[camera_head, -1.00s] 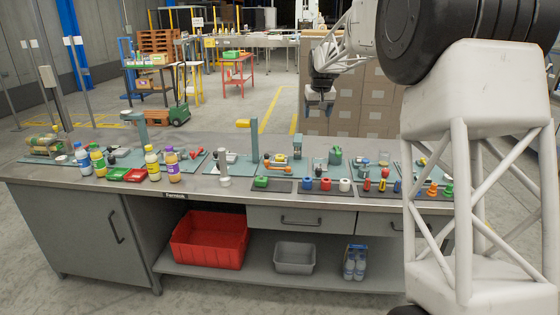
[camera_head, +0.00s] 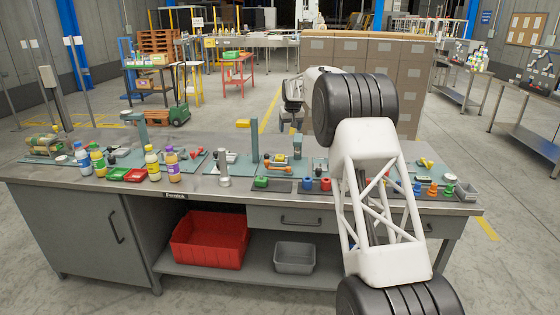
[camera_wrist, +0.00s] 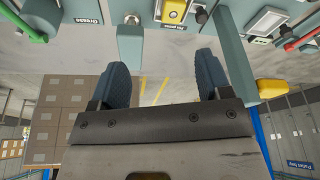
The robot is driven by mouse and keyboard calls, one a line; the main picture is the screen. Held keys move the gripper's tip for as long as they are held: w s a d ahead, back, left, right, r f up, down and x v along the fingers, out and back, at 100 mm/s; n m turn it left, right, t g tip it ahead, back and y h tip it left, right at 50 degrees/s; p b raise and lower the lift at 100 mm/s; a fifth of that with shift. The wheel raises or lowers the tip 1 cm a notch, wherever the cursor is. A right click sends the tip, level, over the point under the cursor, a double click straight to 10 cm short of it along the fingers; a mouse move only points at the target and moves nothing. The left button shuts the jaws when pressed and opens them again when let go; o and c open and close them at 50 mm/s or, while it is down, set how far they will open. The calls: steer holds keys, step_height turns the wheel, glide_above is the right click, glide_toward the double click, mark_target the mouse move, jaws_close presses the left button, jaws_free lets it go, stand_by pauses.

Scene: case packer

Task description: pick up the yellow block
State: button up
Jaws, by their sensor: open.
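A yellow block (camera_head: 243,124) shows at the top of an upright teal post (camera_head: 254,142) behind the workbench's middle. In the wrist view, which looks inverted, the yellow block (camera_wrist: 272,88) is at the right, beside the end of the teal post (camera_wrist: 238,55). I cannot tell how it is held there. My gripper (camera_head: 290,122) is right of the post and block in the head view, apart from them. In the wrist view my gripper (camera_wrist: 163,65) has its two dark blue fingers wide apart with nothing between them. The yellow block is outside the fingers.
The workbench (camera_head: 115,186) carries bottles, trays and many small coloured parts. Another teal upright (camera_wrist: 130,42) stands near the fingers in the wrist view. Stacked cartons (camera_head: 385,70) stand behind my arm.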

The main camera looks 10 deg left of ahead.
steer(key=w+a+f, duration=0.4)
steer(key=f, duration=0.2)
steer(key=shift+w+n, duration=0.3)
steer(key=shift+w, duration=0.05)
steer(key=shift+f, duration=0.15)
glide_above(279, 156)
steer(key=s+d, duration=0.1)
steer(key=s, duration=0.1)
steer(key=shift+w+d+f, duration=0.1)
steer(key=shift+f, duration=1.5)
steer(key=shift+w+f, duration=0.1)
steer(key=shift+f, duration=1.45)
steer(key=shift+f, duration=0.1)
steer(key=shift+x, duration=2.5)
steer(key=c, duration=1)
